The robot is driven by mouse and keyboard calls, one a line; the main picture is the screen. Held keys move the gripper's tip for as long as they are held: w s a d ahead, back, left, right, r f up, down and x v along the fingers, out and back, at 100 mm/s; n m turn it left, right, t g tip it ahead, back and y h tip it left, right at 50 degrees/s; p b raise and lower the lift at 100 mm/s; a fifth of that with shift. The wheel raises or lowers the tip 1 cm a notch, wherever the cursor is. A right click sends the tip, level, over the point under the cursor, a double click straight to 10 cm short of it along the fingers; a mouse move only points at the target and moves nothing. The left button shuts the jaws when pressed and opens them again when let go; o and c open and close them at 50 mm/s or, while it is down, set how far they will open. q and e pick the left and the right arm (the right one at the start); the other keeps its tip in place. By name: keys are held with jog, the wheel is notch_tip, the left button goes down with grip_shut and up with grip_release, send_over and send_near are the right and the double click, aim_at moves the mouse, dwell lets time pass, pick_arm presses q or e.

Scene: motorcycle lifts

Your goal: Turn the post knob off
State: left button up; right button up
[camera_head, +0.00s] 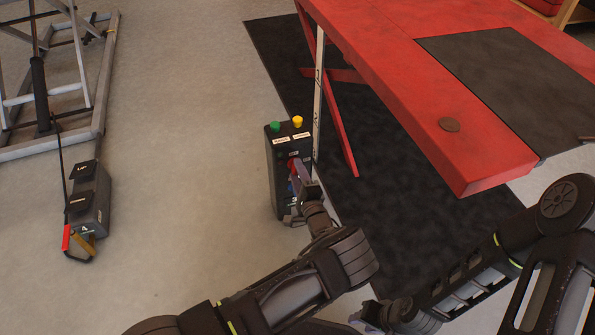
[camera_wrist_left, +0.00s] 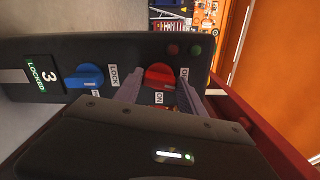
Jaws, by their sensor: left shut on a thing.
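The black control post (camera_head: 283,190) stands on the floor left of the red lift, with a green and a yellow button on top. Its red post knob (camera_head: 293,164) is partly hidden by my left gripper (camera_head: 298,172). In the left wrist view, the left gripper's fingers (camera_wrist_left: 160,88) stand on both sides of the red knob (camera_wrist_left: 160,75), shut on it. ON and OFF labels show beside the knob. A blue knob (camera_wrist_left: 83,77) with a LOCK label and a green LOCKED display (camera_wrist_left: 42,74) with a 3 sit beside it. My right gripper (camera_head: 368,314) is low in the head view, its jaws unclear.
The red lift table (camera_head: 420,120) stands over a black mat (camera_head: 370,195) at the right. A grey pedal box (camera_head: 88,195) and a grey lift frame (camera_head: 50,150) are at the left. The floor between is clear.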

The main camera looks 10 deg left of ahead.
pick_arm(q)
jog(key=shift+f+n+p, duration=0.1)
jog(key=shift+n+p, duration=0.2)
jog(key=shift+n, duration=0.9)
jog(key=o, duration=1.4)
jog(key=shift+c, duration=0.2)
jog(key=p+v, duration=0.2)
jog(key=v, duration=0.6)
jog(key=shift+w+p, duration=0.1)
jog(key=shift+p, duration=0.2)
